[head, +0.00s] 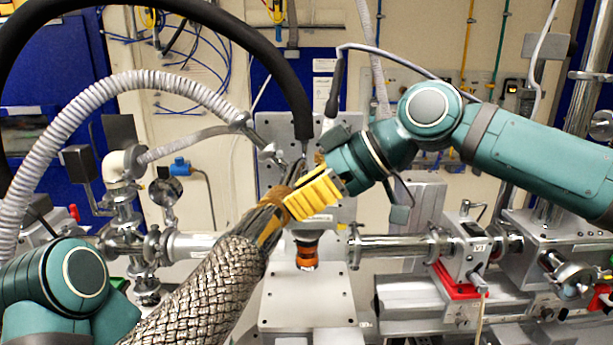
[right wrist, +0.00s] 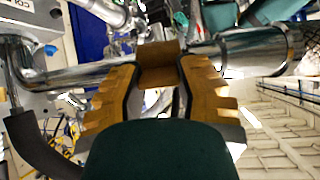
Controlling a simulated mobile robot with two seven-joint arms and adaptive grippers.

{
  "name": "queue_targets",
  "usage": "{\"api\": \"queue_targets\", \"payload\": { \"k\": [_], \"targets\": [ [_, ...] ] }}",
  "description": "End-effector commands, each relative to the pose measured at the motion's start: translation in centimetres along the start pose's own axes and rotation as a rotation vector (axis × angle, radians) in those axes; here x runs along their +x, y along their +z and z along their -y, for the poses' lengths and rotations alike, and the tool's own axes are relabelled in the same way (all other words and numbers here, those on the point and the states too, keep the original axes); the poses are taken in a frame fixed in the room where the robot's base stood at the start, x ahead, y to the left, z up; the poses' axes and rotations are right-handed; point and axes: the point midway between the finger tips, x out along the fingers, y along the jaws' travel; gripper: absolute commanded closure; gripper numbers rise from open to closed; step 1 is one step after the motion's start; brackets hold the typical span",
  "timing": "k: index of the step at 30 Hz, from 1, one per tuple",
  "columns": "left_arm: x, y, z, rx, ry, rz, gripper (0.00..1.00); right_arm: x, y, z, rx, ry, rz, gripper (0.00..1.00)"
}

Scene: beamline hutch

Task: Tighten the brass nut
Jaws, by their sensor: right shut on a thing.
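My right gripper (head: 292,202), with ridged yellow fingers, reaches in from the right. In the right wrist view its fingertips (right wrist: 158,72) are closed on the brown-gold brass nut (right wrist: 158,52), one finger on each side. In the head view, the nut (head: 274,194) shows at the upper end of a thick braided metal hose (head: 205,290). A shiny metal cylinder (right wrist: 250,48) lies beside the nut in the wrist view. The nut's thread and seating are hidden. My left arm shows at the lower left; its gripper is not visible.
An orange-brown fitting (head: 307,255) stands on a grey plate (head: 305,300) below my right gripper. A black hose (head: 292,70) and a grey corrugated hose (head: 150,82) arch overhead. Steel beam pipes (head: 395,246) run on both sides. The space is crowded.

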Motion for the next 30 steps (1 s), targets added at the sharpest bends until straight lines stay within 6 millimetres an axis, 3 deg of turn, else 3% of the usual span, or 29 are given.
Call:
{"api": "queue_targets", "payload": {
  "k": [13, 30],
  "targets": [
    [-1.37, -0.24, -0.6, 0.003, 0.001, 0.003, 1.0, 0.12, -0.84, 0.19, -0.004, -0.004, 0.214, 1.0],
    [-1.5, -0.26, -0.65, 0.003, 0.001, 0.003, 1.0, 0.23, -0.74, 0.12, 0.0, -0.007, 0.26, 1.0]
  ]
}}
